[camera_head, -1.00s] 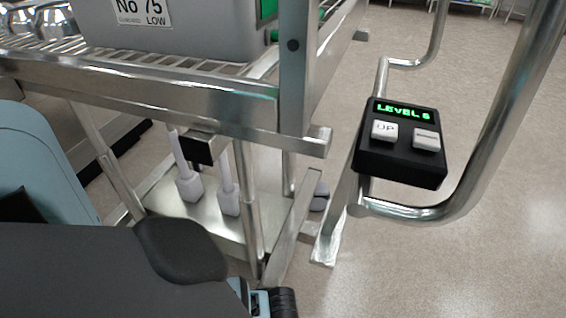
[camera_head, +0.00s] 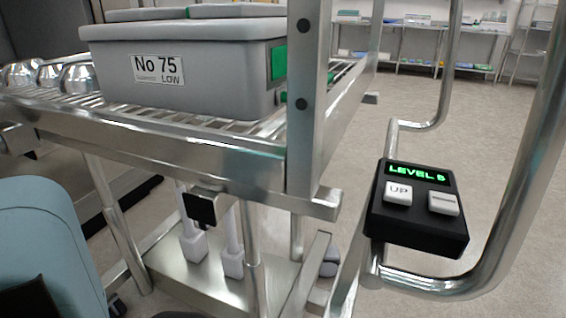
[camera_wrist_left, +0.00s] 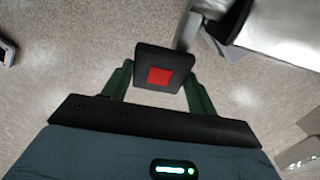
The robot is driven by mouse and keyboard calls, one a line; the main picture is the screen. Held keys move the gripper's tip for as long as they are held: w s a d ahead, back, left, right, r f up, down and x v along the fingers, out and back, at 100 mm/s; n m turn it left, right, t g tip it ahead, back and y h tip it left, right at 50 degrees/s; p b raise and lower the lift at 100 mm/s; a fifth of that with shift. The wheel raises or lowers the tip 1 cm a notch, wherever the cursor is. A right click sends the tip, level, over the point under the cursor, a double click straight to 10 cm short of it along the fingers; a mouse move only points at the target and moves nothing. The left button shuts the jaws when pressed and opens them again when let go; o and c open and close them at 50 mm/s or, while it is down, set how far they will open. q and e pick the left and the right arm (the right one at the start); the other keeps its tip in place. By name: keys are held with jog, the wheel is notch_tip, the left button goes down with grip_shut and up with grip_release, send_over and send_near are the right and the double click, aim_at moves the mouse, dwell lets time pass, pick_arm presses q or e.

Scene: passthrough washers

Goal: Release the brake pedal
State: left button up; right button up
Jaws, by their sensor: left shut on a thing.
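The brake pedal (camera_wrist_left: 146,56) appears to be the black square pad with a red square, at the end of a metal bar in the left wrist view. My left gripper (camera_wrist_left: 158,82) is shut on it, with one dark green finger at each side edge. The speckled floor shows behind the pad. In the head view I cannot make out this pad or my left gripper. My right gripper is in neither view.
A metal cart (camera_head: 270,170) carries a grey bin (camera_head: 195,95) marked No 75 LOW and several shiny round items. A control box (camera_head: 415,228) with an UP button and a green LEVEL display is on its handle. A black block (camera_head: 200,208) hangs under the deck. Floor right is clear.

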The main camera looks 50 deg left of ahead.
pick_arm(q)
jog(key=shift+c, duration=0.7)
jog(key=shift+a+r+p, duration=0.1)
jog(key=shift+r+p, duration=0.2)
jog(key=shift+p, duration=0.05)
jog(key=shift+a+r+t+h+p, duration=0.15)
jog(key=shift+r+t+h+p, duration=0.35)
jog(key=shift+h, duration=0.2)
jog(key=shift+s+a+r+h+p, duration=0.2)
jog(key=shift+r+h+p, duration=0.15)
jog(key=shift+h+p, duration=0.15)
jog(key=shift+s+a+r+t+h, duration=0.15)
jog(key=shift+r+t+h, duration=0.15)
jog(key=shift+t+h, duration=0.25)
jog(key=shift+s+a+r+t+h+b, duration=0.1)
jog(key=shift+a+r+t+h+b, duration=0.3)
jog(key=shift+h, duration=0.25)
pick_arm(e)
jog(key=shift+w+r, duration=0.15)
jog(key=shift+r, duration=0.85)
pick_arm(q)
jog(key=shift+d+r, duration=0.1)
